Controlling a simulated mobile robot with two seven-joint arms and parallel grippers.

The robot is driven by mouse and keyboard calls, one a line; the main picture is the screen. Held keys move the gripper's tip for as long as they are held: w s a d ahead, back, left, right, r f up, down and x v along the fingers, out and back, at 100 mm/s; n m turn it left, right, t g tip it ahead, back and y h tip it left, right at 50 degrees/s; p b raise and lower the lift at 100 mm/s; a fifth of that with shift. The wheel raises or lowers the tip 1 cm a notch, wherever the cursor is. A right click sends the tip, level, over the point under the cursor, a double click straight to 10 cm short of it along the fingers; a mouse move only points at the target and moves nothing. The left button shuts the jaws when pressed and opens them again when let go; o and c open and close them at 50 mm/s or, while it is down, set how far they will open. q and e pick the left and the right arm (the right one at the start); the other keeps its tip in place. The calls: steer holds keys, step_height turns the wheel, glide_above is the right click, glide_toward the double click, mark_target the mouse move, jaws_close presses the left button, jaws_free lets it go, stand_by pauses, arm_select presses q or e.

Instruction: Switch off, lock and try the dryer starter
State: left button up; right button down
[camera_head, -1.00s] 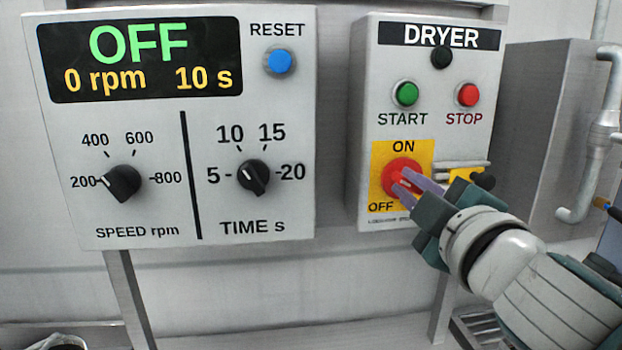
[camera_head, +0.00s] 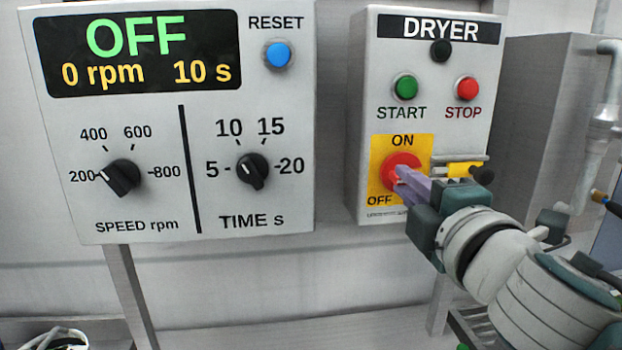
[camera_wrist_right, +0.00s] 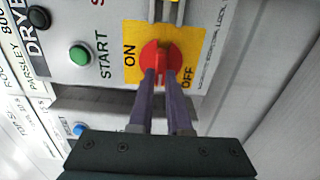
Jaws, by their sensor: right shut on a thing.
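The dryer starter (camera_head: 375,110) is a light grey box on the wall, with a green START button (camera_head: 405,87), a red STOP button (camera_head: 467,88) and a dark, unlit round lamp (camera_head: 441,51). Low on it, a red rotary switch (camera_head: 394,163) sits on a yellow plate marked ON above and OFF at lower left. My right gripper (camera_head: 404,182) is shut on the red switch handle; the right wrist view shows both fingertips (camera_wrist_right: 160,76) at it. The fingers partly hide the handle, so I cannot tell its exact angle. My left gripper is not in view.
A control panel (camera_head: 150,215) at left reads OFF, 0 rpm, 10 s. A grey cabinet (camera_head: 555,110) and pipes stand at right.

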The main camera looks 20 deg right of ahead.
steer(key=c, duration=0.9)
jaws_free()
steer(key=shift+o, duration=0.2)
steer(key=b+v, duration=0.2)
steer(key=v, duration=0.8)
steer(key=shift+d, duration=0.1)
